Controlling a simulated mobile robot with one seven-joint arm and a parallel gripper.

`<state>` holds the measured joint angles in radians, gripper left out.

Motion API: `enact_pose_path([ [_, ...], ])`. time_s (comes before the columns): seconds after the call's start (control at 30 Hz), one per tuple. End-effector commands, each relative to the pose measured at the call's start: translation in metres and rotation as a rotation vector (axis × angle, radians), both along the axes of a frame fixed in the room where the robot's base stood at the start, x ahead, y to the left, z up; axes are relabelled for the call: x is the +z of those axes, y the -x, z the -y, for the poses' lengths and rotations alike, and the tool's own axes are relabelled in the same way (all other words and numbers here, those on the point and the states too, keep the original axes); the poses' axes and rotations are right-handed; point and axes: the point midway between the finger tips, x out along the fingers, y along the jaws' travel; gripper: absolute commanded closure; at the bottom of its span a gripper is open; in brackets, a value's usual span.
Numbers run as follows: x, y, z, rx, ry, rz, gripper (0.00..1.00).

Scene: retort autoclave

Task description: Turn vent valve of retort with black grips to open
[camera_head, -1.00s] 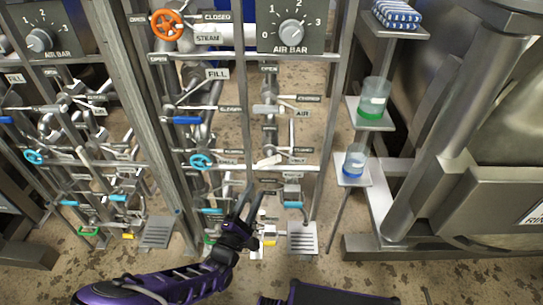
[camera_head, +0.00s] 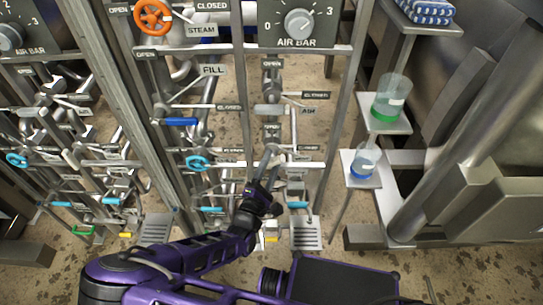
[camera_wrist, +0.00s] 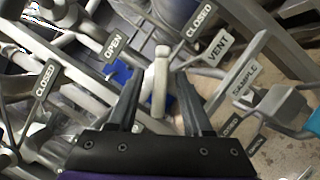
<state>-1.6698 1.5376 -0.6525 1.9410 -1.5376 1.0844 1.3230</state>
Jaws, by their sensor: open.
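The VENT label (camera_wrist: 218,48) shows in the wrist view, with a CLOSED label (camera_wrist: 198,20) above it and an OPEN label (camera_wrist: 114,42) to the left. A valve lever with a pale, whitish grip (camera_wrist: 160,78) stands between these labels. My gripper (camera_wrist: 157,92) is open, with one finger on each side of the lever; I cannot tell whether either touches it. In the head view my gripper (camera_head: 270,156) is at the lower middle of the pipe rack and largely hides the lever. I see no black grips on the retort.
The SAMPLE label (camera_wrist: 245,82) and another valve lie close on the right. Above are the orange STEAM wheel (camera_head: 153,16) and the AIR BAR dial (camera_head: 299,23). A side stand holds a green-bottomed beaker (camera_head: 390,97) and a blue-bottomed one (camera_head: 364,161). Rack pipes crowd the gripper.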

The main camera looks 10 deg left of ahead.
Motion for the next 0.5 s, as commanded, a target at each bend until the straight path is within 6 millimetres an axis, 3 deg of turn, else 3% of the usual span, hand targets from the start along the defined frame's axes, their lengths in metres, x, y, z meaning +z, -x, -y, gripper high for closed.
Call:
enact_pose_path([
  [0.37,0.0004,-0.0004,0.001,0.001,0.0,0.0,0.5],
  [0.5,0.0004,-0.0004,0.001,0.001,0.0,0.0,0.75],
])
